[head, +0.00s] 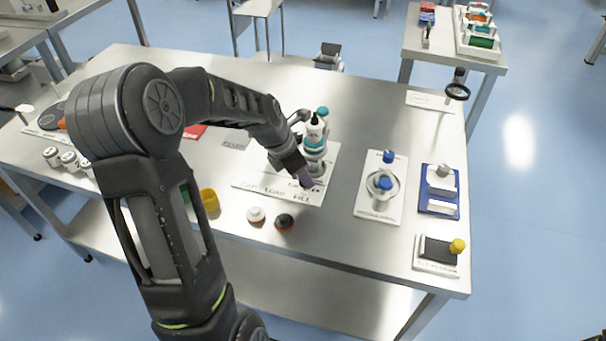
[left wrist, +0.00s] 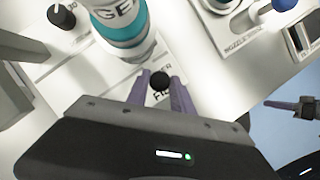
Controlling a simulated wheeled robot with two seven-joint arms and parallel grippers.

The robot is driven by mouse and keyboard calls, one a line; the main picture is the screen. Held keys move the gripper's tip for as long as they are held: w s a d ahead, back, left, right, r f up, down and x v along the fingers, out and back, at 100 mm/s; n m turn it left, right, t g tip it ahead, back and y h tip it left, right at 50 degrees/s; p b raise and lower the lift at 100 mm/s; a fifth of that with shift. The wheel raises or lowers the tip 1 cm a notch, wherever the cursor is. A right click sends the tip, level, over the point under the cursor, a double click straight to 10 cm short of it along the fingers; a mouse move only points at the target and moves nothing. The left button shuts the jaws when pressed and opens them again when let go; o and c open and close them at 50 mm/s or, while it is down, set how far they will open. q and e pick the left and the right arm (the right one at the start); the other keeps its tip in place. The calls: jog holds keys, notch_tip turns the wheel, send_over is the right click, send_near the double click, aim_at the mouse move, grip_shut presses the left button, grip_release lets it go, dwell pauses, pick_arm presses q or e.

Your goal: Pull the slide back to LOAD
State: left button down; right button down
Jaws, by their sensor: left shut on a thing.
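The filling station has a white base plate (head: 262,183) with printed words along its front edge; LOAD and FILL can be made out. A white bottle-shaped part with teal bands (head: 315,130) stands upright at its back, and it also shows in the left wrist view (left wrist: 122,25). My left gripper (head: 306,181) is low over the plate near the word FILL. In the left wrist view its purple fingers (left wrist: 160,92) are on either side of a small black knob (left wrist: 160,80), shut on it. The slide under the knob is mostly hidden. Part of my right gripper (left wrist: 290,105) seems to show at the right edge.
A white and a dark round piece (head: 284,221) lie in front of the plate, with a yellow cup (head: 209,200) to the left. Right of it are a white plate with a round dish (head: 381,210) and a blue tray (head: 439,210). Bare metal table lies between them.

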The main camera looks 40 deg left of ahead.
pick_arm(q)
jog(key=shift+a, duration=0.1)
jog(key=a, duration=0.2)
jog(key=s+a, duration=0.1)
jog(key=a, duration=0.1)
jog(key=s+a, duration=0.1)
jog(key=a, duration=0.2)
jog(key=shift+s, duration=0.25)
jog(key=c, duration=1.1)
grip_release()
jog(key=shift+r, duration=0.15)
jog(key=v, duration=0.7)
jog(key=shift+r, duration=0.25)
jog(key=shift+s, duration=0.1)
